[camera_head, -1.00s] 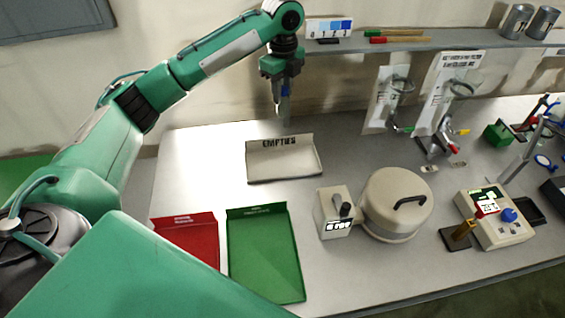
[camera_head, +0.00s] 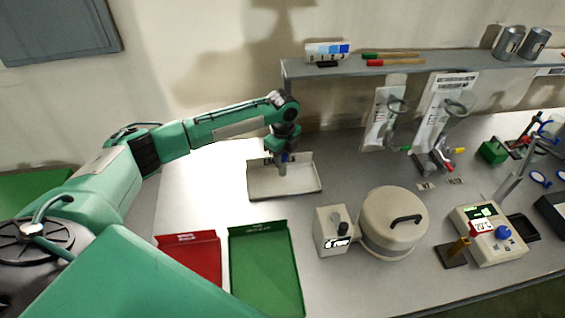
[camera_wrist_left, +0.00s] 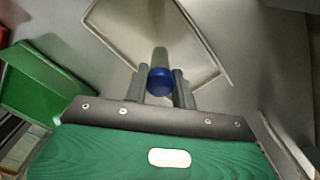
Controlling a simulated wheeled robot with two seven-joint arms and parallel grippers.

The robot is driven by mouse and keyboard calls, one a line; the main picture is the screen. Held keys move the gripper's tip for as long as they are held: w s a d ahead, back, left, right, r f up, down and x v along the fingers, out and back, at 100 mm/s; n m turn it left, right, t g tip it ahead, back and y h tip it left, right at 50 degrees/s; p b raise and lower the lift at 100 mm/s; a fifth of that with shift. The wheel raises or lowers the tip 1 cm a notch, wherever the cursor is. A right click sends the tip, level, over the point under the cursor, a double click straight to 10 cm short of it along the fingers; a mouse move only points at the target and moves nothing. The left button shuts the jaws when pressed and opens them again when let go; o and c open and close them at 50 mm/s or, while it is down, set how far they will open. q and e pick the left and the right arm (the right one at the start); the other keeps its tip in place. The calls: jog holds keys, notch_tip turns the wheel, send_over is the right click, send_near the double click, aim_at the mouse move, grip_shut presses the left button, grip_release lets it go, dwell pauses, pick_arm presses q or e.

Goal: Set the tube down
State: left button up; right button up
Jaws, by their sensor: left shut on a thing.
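My left gripper (camera_head: 284,163) is over the back part of the beige "EMPTIES" tray (camera_head: 285,191). In the left wrist view the gripper (camera_wrist_left: 163,85) is shut on a tube with a blue cap (camera_wrist_left: 160,81). The tube's grey body (camera_wrist_left: 160,56) points away from the camera, toward the tray floor. The tray also shows in the left wrist view (camera_wrist_left: 118,35). In the head view the tube is mostly hidden by the gripper. I cannot tell whether its lower end touches the tray. My right gripper is not in view.
A red tray (camera_head: 190,262) and a green tray (camera_head: 265,268) lie at the front left. A round lidded centrifuge (camera_head: 394,220) with a control box (camera_head: 334,231) stands right of them. A shelf (camera_head: 430,62) runs along the back wall. Glassware on stands is at right.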

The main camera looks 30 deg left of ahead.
aim_at(283, 164)
pick_arm(q)
notch_tip(283, 164, down, 3)
jog(key=shift+r+p, duration=0.15)
jog(key=shift+p, duration=0.15)
jog(key=shift+f, duration=0.25)
jog(key=o, duration=1)
jog(key=shift+f, duration=0.15)
notch_tip(283, 164, up, 11)
jog(key=b, duration=0.3)
jog(key=shift+w+r+b, duration=0.1)
jog(key=shift+r+b, duration=0.1)
jog(key=shift+b, duration=0.1)
jog(key=shift+r, duration=0.45)
jog(key=shift+f, duration=0.1)
